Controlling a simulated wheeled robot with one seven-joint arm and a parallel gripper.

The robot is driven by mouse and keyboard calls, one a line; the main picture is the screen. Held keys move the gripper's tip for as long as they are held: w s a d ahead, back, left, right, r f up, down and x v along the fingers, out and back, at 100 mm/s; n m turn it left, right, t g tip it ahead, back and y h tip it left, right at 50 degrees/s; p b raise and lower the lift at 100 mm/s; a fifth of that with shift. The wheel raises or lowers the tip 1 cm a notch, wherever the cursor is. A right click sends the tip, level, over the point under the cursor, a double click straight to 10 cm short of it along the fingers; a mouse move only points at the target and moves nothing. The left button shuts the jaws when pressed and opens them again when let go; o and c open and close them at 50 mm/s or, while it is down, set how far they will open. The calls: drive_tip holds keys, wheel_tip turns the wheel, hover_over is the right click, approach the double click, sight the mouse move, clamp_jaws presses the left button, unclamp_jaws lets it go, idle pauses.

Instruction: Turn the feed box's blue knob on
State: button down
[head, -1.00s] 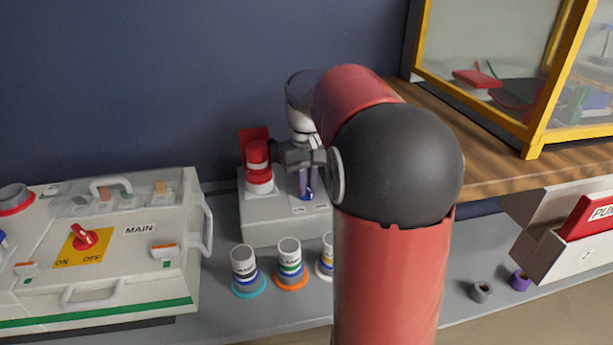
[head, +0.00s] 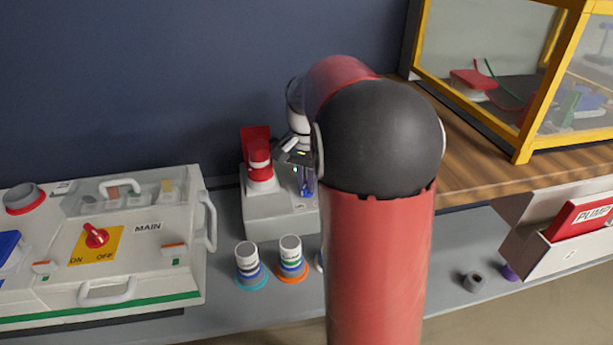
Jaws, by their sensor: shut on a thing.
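The feed box, by its blue knob, is the light grey box (head: 278,222) against the blue wall, left of my arm; its small label is too small to read. The blue knob (head: 308,190) sits on its top and is mostly covered by my gripper. My gripper (head: 304,184) points down onto the knob and is shut on it. A small green light shows on the box top just left of the fingers. My arm hides the right end of the box, and the knob's exact angle is hard to tell.
A red and white plug (head: 260,172) stands on the box, close left of my gripper. The MAIN box (head: 150,263) with a red switch is at left. Banded plugs (head: 247,262) stand in front. A wooden shelf with a yellow-framed case (head: 522,150) is at right.

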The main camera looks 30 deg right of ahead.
sight(306, 183)
drive_tip(key=shift+m, duration=0.8)
drive_tip(key=c, duration=1.5)
unclamp_jaws()
wheel_tip(306, 183, up, 8)
drive_tip(key=shift+f+p, duration=0.1)
drive_tip(key=shift+p, duration=0.5)
